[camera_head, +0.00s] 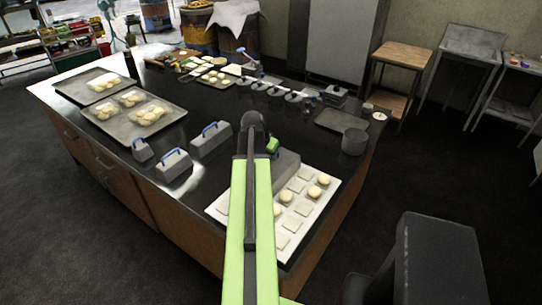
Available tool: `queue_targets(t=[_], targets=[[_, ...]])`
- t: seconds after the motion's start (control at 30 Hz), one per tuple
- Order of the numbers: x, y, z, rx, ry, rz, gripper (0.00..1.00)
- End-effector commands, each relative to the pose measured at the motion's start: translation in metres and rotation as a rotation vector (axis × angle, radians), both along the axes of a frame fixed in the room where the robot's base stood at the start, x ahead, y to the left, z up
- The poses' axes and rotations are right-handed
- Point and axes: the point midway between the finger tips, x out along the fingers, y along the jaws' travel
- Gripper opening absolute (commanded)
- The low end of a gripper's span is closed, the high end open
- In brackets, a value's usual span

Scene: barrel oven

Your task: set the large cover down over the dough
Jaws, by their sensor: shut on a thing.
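My gripper (272,146), partly hidden behind my green arm, is shut on a grey box-shaped cover (287,166). The cover is at the far-left part of a white board (329,202); I cannot tell whether it touches the board. My arm hides part of the board, and any dough under the cover is not visible. Three more grey covers with blue handles stand left of my arm: a large one (211,140), a medium one (174,166) and a small one (142,151).
Metal trays (170,119) with dough portions lie on the left of the dark counter (190,205). A grey pot (354,142) and a flat tray (327,119) stand at the right. Small tools and more dough lie at the back. Some counter is bare near the covers.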

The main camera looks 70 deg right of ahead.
Motion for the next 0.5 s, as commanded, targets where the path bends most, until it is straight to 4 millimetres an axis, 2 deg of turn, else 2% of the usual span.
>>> queue_targets(t=[0.3,0.33,0.5], targets=[[0.0000,-0.0001,-0.0055,-0.001,0.000,0.000,0.00],[0.0000,-0.0001,-0.0048,-0.001,0.000,0.000,0.13],[0.0000,-0.0001,-0.0045,0.000,0.000,0.000,0.35]])
